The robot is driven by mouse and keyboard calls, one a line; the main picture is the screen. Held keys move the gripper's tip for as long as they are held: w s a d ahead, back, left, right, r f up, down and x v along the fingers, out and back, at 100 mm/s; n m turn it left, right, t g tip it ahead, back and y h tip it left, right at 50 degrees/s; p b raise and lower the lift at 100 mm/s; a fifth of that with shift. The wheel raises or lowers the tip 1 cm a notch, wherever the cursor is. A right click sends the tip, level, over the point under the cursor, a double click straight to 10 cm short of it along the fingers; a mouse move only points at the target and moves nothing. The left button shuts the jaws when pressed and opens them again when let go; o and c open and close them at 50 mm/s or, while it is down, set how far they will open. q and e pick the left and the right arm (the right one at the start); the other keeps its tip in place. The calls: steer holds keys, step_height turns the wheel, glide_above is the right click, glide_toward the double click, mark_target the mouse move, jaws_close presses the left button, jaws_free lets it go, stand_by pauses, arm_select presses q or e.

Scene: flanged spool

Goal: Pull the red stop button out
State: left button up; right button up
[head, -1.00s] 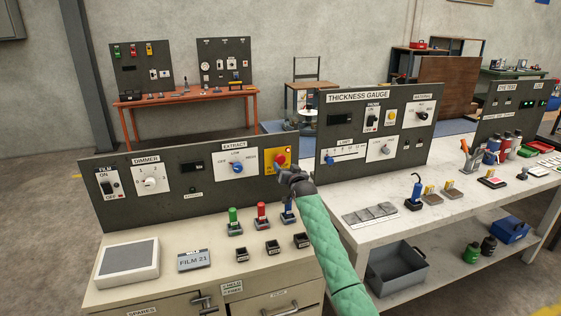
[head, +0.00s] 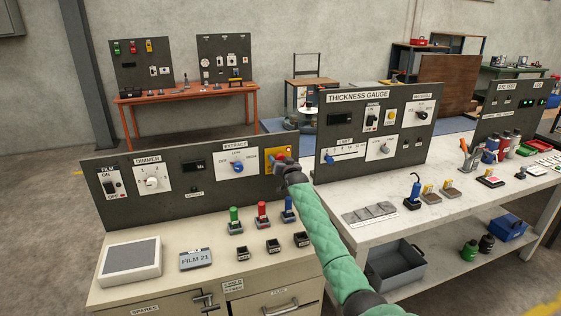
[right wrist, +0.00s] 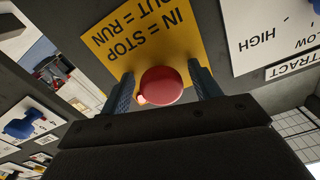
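The red stop button (right wrist: 161,86) is a round knob on a yellow plate (right wrist: 185,35) lettered "IN = STOP, OUT = RUN". In the head view the yellow plate (head: 283,151) is at the right end of the dark panel, and my gripper hides most of the button. My right gripper (right wrist: 161,74) has its two fingers on either side of the button, with a gap visible on at least the left side. It is open, close to the plate, in front of the button in the head view (head: 286,166). My left gripper is out of view.
The same panel (head: 220,190) carries a blue EXTRACT knob (head: 238,167), a DIMMER knob (head: 152,183) and a FILM switch (head: 109,187). The thickness gauge panel (head: 340,145) stands just to the right.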

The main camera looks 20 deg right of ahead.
steer(key=c, duration=1.3)
steer(key=shift+o, duration=0.2)
steer(key=shift+s, duration=0.3)
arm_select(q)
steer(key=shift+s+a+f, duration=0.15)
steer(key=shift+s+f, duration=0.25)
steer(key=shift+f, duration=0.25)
arm_select(e)
steer(key=shift+s, duration=0.55)
steer(key=o, duration=1.2)
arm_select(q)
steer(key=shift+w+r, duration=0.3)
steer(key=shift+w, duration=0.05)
arm_select(e)
steer(key=shift+o, duration=0.9)
steer(key=shift+s, duration=0.1)
steer(key=shift+s, duration=0.1)
